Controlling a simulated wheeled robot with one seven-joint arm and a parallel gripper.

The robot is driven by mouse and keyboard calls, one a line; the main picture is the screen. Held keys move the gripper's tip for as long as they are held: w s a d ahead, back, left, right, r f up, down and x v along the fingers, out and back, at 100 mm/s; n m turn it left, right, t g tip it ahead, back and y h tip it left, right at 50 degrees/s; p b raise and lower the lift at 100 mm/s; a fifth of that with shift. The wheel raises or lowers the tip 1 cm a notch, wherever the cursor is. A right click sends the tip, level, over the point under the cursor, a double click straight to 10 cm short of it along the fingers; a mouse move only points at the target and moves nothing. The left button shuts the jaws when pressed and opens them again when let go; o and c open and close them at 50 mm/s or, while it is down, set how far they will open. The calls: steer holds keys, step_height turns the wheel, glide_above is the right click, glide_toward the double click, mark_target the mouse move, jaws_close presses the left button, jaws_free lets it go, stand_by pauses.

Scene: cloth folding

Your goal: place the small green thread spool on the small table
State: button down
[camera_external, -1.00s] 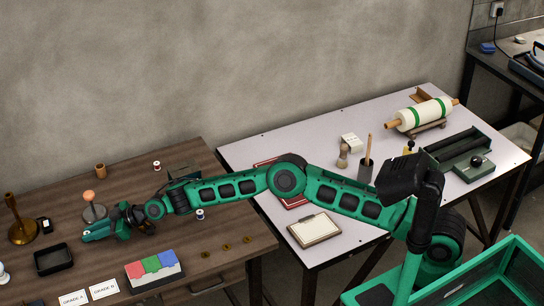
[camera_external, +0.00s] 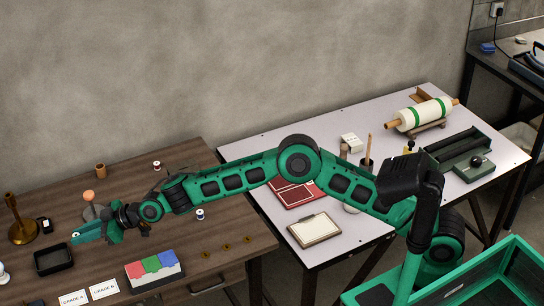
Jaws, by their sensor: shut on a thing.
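My gripper (camera_external: 78,236) is over the left part of the brown wooden table (camera_external: 190,165), between the black tray and the grey stand with an orange knob. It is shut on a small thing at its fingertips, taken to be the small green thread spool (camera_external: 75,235). Only a tiny pale bit of it shows and its colour is hard to tell. Two other spools stand on the brown table: one with a red band (camera_external: 157,165) at the back and one with a dark blue band (camera_external: 200,214) near my forearm.
A black tray (camera_external: 53,261), a brass stand (camera_external: 22,232) and a grey stand with an orange knob (camera_external: 89,197) are close to my gripper. A red, green and blue block box (camera_external: 154,270) and grade cards (camera_external: 104,289) lie in front. The white table (camera_external: 250,150) is at the right.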

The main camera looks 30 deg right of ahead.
steer(key=shift+s+a+r, duration=0.1)
steer(key=shift+s+r, duration=0.15)
steer(key=shift+s, duration=0.15)
